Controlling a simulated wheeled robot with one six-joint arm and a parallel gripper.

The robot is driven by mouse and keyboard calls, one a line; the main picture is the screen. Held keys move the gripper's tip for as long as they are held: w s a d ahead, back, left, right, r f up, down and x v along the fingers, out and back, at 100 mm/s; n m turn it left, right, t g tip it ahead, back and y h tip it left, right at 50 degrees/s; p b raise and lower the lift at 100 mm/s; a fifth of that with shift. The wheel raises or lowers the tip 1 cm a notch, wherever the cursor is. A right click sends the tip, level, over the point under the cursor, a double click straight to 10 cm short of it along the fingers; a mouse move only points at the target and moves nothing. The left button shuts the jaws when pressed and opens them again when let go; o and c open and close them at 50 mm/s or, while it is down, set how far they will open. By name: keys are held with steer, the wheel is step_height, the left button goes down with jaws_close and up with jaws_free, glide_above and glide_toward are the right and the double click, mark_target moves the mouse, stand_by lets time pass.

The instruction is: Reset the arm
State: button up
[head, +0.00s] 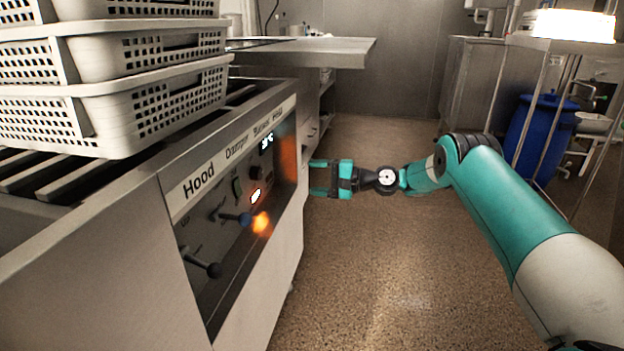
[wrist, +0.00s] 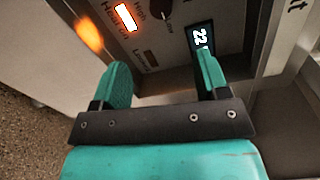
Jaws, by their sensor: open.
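My gripper (head: 318,178) is at the right of the machine's front panel in the head view, with its fingers pointing left toward the panel. In the wrist view my gripper (wrist: 160,80) has its two teal fingers spread apart, with nothing between them. The control panel (head: 240,215) carries the label "Hood", levers, lit displays and a glowing orange spot. In the wrist view the panel (wrist: 180,45) shows a lit switch, a dark knob and a display reading 22. I cannot tell whether a fingertip touches the panel.
Stacked white perforated baskets (head: 150,105) stand on the machine's slatted top at the left. A metal shelf (head: 320,50) juts out behind it. A blue barrel (head: 540,138) and a rack stand at the right. The speckled floor (head: 370,270) in the middle is clear.

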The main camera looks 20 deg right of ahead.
steer(key=shift+v, duration=1)
steer(key=shift+w+d, duration=0.1)
steer(key=shift+d, duration=0.05)
steer(key=s+a+r+n+g+h, duration=0.55)
steer(key=s+a+r+n, duration=0.35)
steer(key=s+a+r, duration=0.6)
steer(key=s+d+f+n+g+h, duration=0.1)
steer(key=s+n+g+h, duration=0.15)
steer(key=s, duration=1.25)
steer(key=s+d+f+n+g+h, duration=0.1)
steer(key=s+d+n+h, duration=0.2)
steer(key=s, duration=1.2)
step_height(320, 180, up, 33)
steer(key=s+p, duration=0.1)
steer(key=p, duration=3.2)
steer(key=shift+a+r+n, duration=0.15)
steer(key=shift+a+n, duration=0.1)
steer(key=shift+n, duration=0.2)
